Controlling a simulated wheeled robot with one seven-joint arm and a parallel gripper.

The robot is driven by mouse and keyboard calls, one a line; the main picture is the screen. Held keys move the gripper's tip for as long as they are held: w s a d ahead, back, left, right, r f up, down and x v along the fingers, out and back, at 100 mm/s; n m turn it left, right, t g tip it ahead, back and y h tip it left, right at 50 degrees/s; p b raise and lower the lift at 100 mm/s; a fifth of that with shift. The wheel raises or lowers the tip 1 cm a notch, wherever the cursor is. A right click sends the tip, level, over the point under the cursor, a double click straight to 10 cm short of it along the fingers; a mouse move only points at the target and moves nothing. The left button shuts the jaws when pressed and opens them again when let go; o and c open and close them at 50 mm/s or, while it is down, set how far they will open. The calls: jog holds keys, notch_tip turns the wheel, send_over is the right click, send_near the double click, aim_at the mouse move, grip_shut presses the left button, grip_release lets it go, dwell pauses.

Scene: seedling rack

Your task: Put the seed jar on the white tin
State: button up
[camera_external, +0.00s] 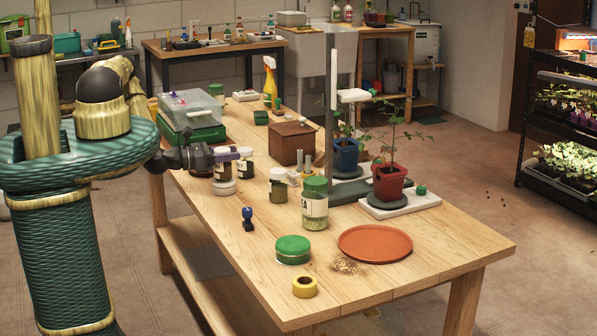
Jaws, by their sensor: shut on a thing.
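The seed jar (222,170) is a small glass jar with a pale label, near the left edge of the wooden table. My gripper (226,156) reaches in from the left and is shut on it near its top, hiding part of the lid. The jar is upright. The white tin (223,188) is low and round and stands directly below the jar. The jar's base appears to meet the tin's top, but I cannot tell whether it rests there or hovers just above.
A taller green-lidded jar (315,208), a brown box (291,143) and potted plants stand further right. The table's front left is mostly clear around a blue stamp (248,220).

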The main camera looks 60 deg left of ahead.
jog(key=o, duration=1)
jog(key=shift+f, duration=0.1)
jog(key=shift+o, duration=0.2)
jog(key=shift+s, duration=0.15)
jog(key=shift+s+a, duration=0.1)
jog(key=shift+s, duration=0.25)
jog(key=s+a+p, duration=0.1)
jog(key=s, duration=1)
jog(key=shift+a+p, duration=0.35)
jog(key=shift+w, duration=0.1)
